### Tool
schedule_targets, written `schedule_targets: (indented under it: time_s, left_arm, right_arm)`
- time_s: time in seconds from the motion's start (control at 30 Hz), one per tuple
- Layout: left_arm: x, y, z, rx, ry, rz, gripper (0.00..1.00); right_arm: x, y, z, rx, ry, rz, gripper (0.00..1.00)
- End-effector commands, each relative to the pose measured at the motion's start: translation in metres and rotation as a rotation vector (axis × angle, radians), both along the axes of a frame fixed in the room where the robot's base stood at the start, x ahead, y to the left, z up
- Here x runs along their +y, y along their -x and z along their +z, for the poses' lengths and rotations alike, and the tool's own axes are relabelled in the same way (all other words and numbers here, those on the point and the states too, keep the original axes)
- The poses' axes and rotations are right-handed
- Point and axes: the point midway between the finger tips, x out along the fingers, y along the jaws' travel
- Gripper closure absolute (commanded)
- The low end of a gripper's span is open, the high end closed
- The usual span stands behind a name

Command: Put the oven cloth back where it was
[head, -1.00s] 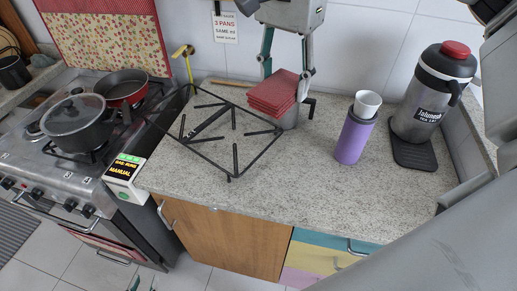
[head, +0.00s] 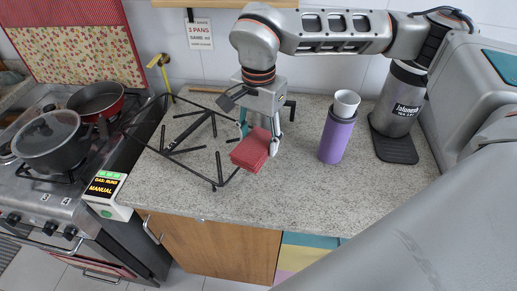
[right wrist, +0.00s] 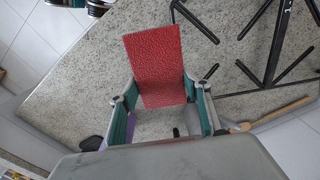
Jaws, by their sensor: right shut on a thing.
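The oven cloth (head: 250,152) is a folded red textured stack. My right gripper (head: 259,137) is shut on it near the middle of the counter, to the right of the black rack frame. The right wrist view shows the red cloth (right wrist: 155,62) sticking out from between the teal-padded fingers of the right gripper (right wrist: 160,108). In the head view the cloth appears above the worktop; the exact gap is hard to tell. My left gripper is not in view.
The black rack frame (head: 217,166) lies on the counter (head: 290,195). A purple flask (head: 337,138) with a white cup (head: 346,101) stands to the right, with a steel jug (head: 400,100) on a dark mat beyond. The stove at left bears a lidded pot (head: 46,140) and a red pan (head: 97,98).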

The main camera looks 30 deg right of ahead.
Motion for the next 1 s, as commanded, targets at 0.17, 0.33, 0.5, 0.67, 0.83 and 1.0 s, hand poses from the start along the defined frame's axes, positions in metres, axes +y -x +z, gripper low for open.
schedule_targets:
  time_s: [0.17, 0.33, 0.5, 0.67, 0.83, 1.0]
  left_arm:
    - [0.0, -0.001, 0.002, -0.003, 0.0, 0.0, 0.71]
    - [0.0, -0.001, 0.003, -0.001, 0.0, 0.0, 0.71]
    - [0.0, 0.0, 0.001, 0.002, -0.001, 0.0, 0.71]
    - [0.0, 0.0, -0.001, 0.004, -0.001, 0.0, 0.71]
    - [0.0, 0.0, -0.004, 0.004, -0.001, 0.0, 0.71]
    - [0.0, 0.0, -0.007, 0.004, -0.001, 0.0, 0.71]
  right_arm:
    - [0.0, 0.001, -0.011, 0.003, 0.001, 0.0, 0.76]
    - [0.0, 0.001, -0.034, 0.003, 0.001, -0.001, 0.76]
    - [0.0, 0.0, -0.041, -0.001, -0.001, 0.0, 0.76]
    - [0.0, 0.0, -0.041, -0.001, -0.001, 0.0, 0.76]
    - [0.0, 0.0, -0.046, 0.0, 0.0, 0.0, 0.76]
    - [0.0, 0.0, -0.051, 0.0, 0.001, 0.0, 0.76]
